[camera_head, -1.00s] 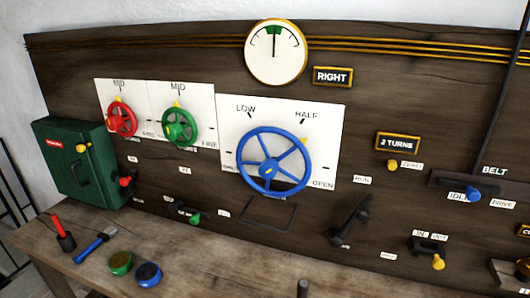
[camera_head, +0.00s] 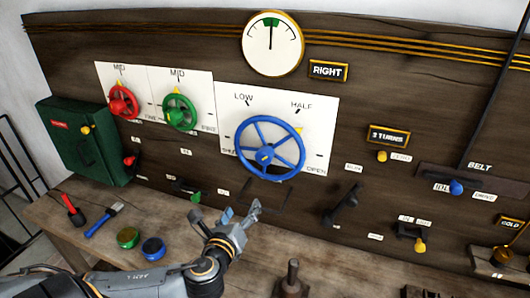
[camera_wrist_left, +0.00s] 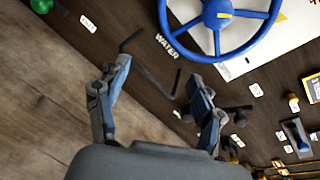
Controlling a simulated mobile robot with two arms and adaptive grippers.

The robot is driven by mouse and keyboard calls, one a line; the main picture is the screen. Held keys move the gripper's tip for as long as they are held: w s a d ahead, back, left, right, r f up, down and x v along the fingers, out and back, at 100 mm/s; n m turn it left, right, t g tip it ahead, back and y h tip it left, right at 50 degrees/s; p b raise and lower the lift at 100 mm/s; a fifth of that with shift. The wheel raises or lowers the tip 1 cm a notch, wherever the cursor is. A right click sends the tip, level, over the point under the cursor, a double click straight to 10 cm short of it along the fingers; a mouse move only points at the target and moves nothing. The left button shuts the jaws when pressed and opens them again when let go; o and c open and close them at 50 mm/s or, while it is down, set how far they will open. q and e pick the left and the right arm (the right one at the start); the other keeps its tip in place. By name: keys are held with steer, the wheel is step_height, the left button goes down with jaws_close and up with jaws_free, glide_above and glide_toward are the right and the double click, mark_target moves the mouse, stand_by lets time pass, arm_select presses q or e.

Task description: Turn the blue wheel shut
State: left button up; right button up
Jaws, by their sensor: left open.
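The blue wheel (camera_head: 266,155) is mounted on a white dial plate (camera_head: 325,115) marked LOW, HALF and OPEN, with a partly hidden label at lower left. A yellow pointer (camera_head: 299,130) shows at the wheel's upper right, just below HALF. The wheel also shows at the top of the left wrist view (camera_wrist_left: 217,14). My left gripper (camera_head: 241,210) is open and empty, below and slightly left of the wheel, apart from it. Its two spread fingers show in the left wrist view (camera_wrist_left: 158,75), with the panel's WATER label beyond them. My right gripper is out of view.
A red wheel (camera_head: 122,103) and green wheel (camera_head: 178,112) sit left of the blue one. A dark bracket (camera_head: 283,193) juts out below it, with a black lever (camera_head: 343,205) to the right. A green box (camera_head: 70,145) stands left. Tools and jars lie on the bench (camera_head: 60,215).

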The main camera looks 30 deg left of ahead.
mark_target(262, 160)
arm_select(q)
step_height(262, 160, up, 8)
steer(key=w+f+m+t+h+p, duration=0.1)
steer(key=w+m+t, duration=0.2)
steer(key=m, duration=0.4)
steer(key=p+x, duration=0.4)
steer(key=x, duration=0.7)
steer(key=shift+d, duration=0.2)
steer(key=shift+w+a, duration=0.15)
steer(key=shift+w, duration=0.5)
steer(key=shift+c, duration=0.2)
steer(key=c, duration=1.1)
